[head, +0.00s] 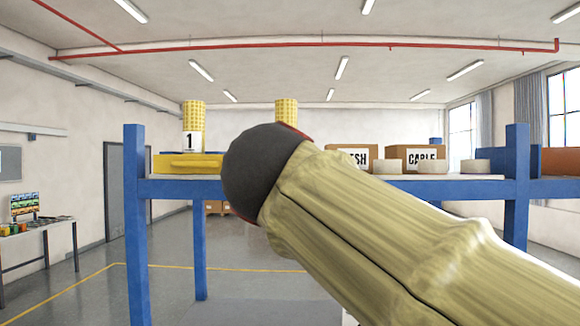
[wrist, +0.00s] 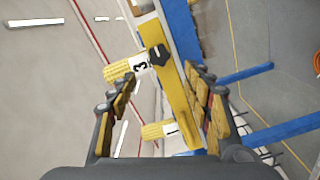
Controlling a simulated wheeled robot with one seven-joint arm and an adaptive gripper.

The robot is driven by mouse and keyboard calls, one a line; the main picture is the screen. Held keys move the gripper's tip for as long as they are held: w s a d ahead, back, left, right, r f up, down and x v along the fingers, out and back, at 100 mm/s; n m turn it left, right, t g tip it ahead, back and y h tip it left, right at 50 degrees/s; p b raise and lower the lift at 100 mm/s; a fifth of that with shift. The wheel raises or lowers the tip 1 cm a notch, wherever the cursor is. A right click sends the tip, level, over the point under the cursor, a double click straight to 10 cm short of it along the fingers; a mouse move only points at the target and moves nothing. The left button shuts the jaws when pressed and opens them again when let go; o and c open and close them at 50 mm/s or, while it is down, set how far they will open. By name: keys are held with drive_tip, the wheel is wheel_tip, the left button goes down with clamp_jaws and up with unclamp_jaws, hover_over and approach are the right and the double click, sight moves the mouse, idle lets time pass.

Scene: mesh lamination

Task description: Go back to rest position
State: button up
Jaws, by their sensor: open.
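My gripper (wrist: 168,82) shows in the wrist view, its two yellow-padded fingers spread apart. It is open, and I see nothing gripped. A long yellow piece (wrist: 181,103) with a black knob-like part (wrist: 158,55) appears between and beyond the fingers; its distance is unclear. Yellow mesh rolls labelled 3 (wrist: 120,69) and 1 (wrist: 156,131) stand beside it, sideways in this view. In the head view my sleeved arm crosses the middle from the lower right and hides part of the shelf. The gripper itself is not visible there.
A blue rack (head: 134,225) spans the front. Its shelf holds roll 1 (head: 193,120), a yellow piece (head: 185,165), another roll (head: 286,111) partly hidden, cardboard boxes (head: 427,155) and white rings (head: 388,166). A side table (head: 40,226) stands at left. Floor left of the rack is clear.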

idle(0.4)
wheel_tip(320, 180, down, 16)
drive_tip(key=a+m+g+y, duration=0.1)
drive_tip(key=a+m+g, duration=0.1)
drive_tip(key=g, duration=0.2)
drive_tip(key=s+d+f+m+g, duration=0.1)
drive_tip(key=s+d+f+g, duration=0.2)
drive_tip(key=f, duration=0.5)
drive_tip(key=s+d+f+m+g, duration=0.1)
drive_tip(key=s+d+f+m, duration=0.2)
drive_tip(key=f, duration=0.5)
drive_tip(key=s+d+f+g, duration=0.25)
drive_tip(key=s+f, duration=0.25)
drive_tip(key=f, duration=0.3)
drive_tip(key=s+d+f+m+g+b, duration=0.1)
drive_tip(key=s+d+f+m+g, duration=0.1)
drive_tip(key=s+d+f+m, duration=0.5)
drive_tip(key=shift+s+d+f+m+b, duration=0.4)
drive_tip(key=shift+s+d+f, duration=2.8)
drive_tip(key=shift+s+f, duration=0.85)
drive_tip(key=shift+w+f, duration=0.15)
